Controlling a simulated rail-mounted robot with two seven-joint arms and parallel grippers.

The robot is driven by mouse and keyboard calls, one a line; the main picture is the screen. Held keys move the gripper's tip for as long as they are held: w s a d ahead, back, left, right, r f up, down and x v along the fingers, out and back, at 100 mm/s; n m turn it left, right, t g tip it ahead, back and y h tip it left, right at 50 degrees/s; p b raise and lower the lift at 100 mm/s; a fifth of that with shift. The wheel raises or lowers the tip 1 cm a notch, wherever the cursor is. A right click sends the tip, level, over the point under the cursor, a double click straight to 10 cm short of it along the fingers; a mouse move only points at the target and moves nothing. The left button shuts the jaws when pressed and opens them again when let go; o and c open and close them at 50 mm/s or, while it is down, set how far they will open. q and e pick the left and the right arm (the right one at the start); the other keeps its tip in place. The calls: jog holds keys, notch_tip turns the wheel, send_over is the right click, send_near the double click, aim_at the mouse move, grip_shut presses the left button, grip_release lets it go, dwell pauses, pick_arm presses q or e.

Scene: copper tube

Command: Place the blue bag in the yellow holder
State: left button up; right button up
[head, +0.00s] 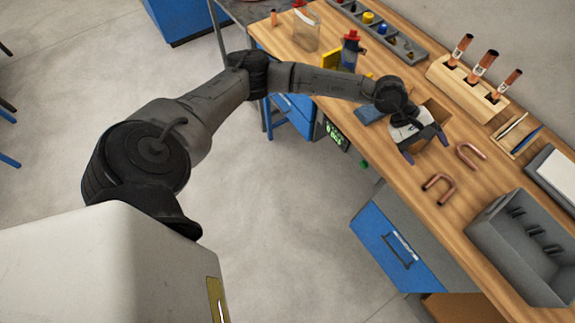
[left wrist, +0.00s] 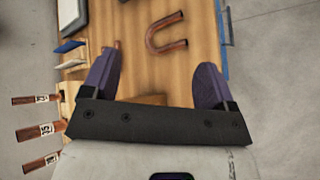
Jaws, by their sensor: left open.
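A flat, dull blue piece (head: 369,113), which may be the blue bag, lies on the wooden bench beside my left wrist, partly covered by my arm. A yellow piece (head: 331,60), which may be the yellow holder, stands farther back, left of a red-capped bottle. My left gripper (head: 426,149) is open and empty over the bench, past the blue piece and near two bent copper tubes. Its purple fingers are spread apart in the left wrist view (left wrist: 158,65), which shows neither blue bag nor yellow holder clearly. My right gripper is not in view.
Bent copper tubes (head: 438,188) (head: 471,156) lie in front of the left gripper. A wooden block (head: 466,88) holds upright copper tubes behind it. A grey bin (head: 515,238) stands at the right. The red-capped bottle (head: 350,51) stands near the yellow piece.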

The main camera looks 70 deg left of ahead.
pick_arm(q)
jog(key=s+d+r+n+t+h, duration=0.2)
jog(key=d+n+t+h, duration=0.1)
jog(key=d+n, duration=0.35)
jog(key=s+d+r+n+t+h, duration=0.25)
jog(key=d+n+t, duration=0.2)
jog(key=n, duration=0.25)
jog(key=s+a+f+n+y, duration=0.4)
jog(key=s+f+n+y, duration=0.3)
jog(key=n, duration=0.9)
jog(key=s+a+f+n+y, duration=0.4)
jog(key=n+y, duration=0.5)
jog(key=n, duration=0.6)
jog(key=s+f+n+g+h, duration=0.1)
jog(key=s+f+n+g, duration=0.4)
jog(key=s, duration=0.5)
jog(key=s+f+n+g, duration=0.5)
jog(key=s, duration=0.5)
jog(key=shift+s+d+f+h, duration=0.25)
jog(key=shift+d+h, duration=0.1)
jog(key=shift+d, duration=0.1)
